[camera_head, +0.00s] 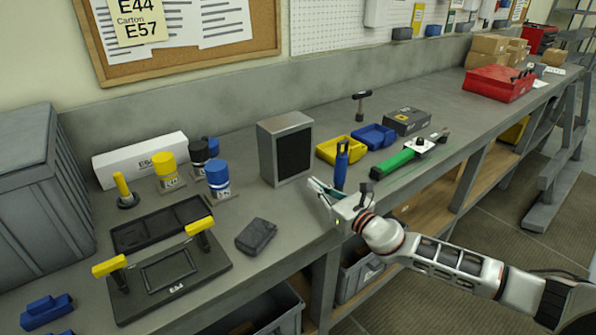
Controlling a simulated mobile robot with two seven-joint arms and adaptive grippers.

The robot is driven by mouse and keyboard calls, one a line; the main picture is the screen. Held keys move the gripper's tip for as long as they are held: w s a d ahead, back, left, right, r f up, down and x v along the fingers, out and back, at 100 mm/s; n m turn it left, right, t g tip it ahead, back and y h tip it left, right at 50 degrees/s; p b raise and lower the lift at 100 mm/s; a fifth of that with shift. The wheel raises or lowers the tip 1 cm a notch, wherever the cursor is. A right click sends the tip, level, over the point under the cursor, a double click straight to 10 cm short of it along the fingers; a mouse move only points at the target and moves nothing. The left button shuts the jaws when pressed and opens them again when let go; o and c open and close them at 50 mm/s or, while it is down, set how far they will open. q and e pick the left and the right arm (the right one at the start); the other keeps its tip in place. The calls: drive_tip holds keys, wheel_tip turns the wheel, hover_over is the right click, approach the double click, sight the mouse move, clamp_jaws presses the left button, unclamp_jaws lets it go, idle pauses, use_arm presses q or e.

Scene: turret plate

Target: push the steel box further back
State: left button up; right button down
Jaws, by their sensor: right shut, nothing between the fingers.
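The steel box (270,156) stands upright on the workbench near the middle of the view. It is a grey metal case with a dark front panel. My right gripper (317,188) comes in from the right, low over the bench's front edge. It is shut and empty. Its fingertips are in front of the box and a little to its right, with a small gap that looks clear of contact. My left gripper is not in view.
A blue upright tool (341,165) stands right behind my right gripper. Yellow (333,152) and blue (374,135) bins sit right of the box. Blue and yellow canisters (217,176) stand to its left. A dark block (256,236) lies front left. Some bare bench shows behind the box.

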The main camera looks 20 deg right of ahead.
sight(292, 167)
drive_tip(key=x, duration=0.7)
drive_tip(key=shift+w+f, duration=0.1)
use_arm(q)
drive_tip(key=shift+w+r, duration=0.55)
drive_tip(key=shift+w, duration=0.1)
use_arm(e)
drive_tip(key=shift+w+a, duration=0.25)
drive_tip(key=shift+w, duration=0.2)
